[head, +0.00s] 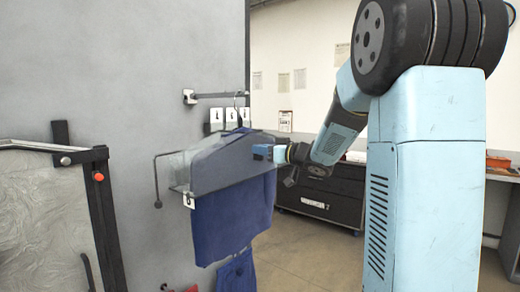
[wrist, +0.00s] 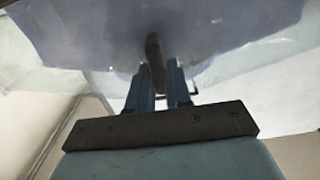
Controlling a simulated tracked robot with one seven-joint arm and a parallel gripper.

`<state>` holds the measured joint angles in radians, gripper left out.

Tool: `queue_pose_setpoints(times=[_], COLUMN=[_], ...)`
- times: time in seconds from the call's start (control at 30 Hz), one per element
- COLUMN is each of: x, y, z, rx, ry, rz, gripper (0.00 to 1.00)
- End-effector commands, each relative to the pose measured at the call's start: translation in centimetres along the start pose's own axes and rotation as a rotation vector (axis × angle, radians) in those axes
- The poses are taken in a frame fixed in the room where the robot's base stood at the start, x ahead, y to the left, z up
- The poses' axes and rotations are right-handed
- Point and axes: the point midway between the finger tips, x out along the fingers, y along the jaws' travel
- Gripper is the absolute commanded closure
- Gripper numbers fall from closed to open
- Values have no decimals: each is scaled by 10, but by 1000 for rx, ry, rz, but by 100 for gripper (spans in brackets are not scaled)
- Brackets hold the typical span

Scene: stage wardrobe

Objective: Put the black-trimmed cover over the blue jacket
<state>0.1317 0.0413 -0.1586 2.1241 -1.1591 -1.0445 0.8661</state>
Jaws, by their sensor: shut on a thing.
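The blue jacket (head: 232,222) hangs upright from a hanger on a short wall rail. Its lower part is bare. The clear cover (head: 212,165) lies across its upper part, which shows greyed through the film. The cover's dark lower edge crosses the jacket at about mid-height. I cannot tell whether it encloses the shoulders all round. My gripper (head: 266,152) is at the cover's right side, shut on the cover. In the wrist view, my gripper (wrist: 158,82) has a dark strip between its fingers, with the translucent cover (wrist: 75,35) spread above.
The wall rail (head: 212,95) holds the hanger hook, with white tags below it. A dark-framed panel (head: 100,205) is at left. Another blue garment (head: 236,272) hangs below. A black case (head: 325,203) stands behind.

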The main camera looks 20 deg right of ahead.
Motion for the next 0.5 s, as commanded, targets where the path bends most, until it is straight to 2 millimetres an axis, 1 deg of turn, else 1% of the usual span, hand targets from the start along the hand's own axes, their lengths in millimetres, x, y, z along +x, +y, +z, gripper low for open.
queue_pose_setpoints(times=[0.23,0.27,0.5], x=[0,0,0], y=[0,0,0], z=[0,0,0], rx=[0,0,0], ry=[0,0,0], rz=[0,0,0], gripper=[100,80,57])
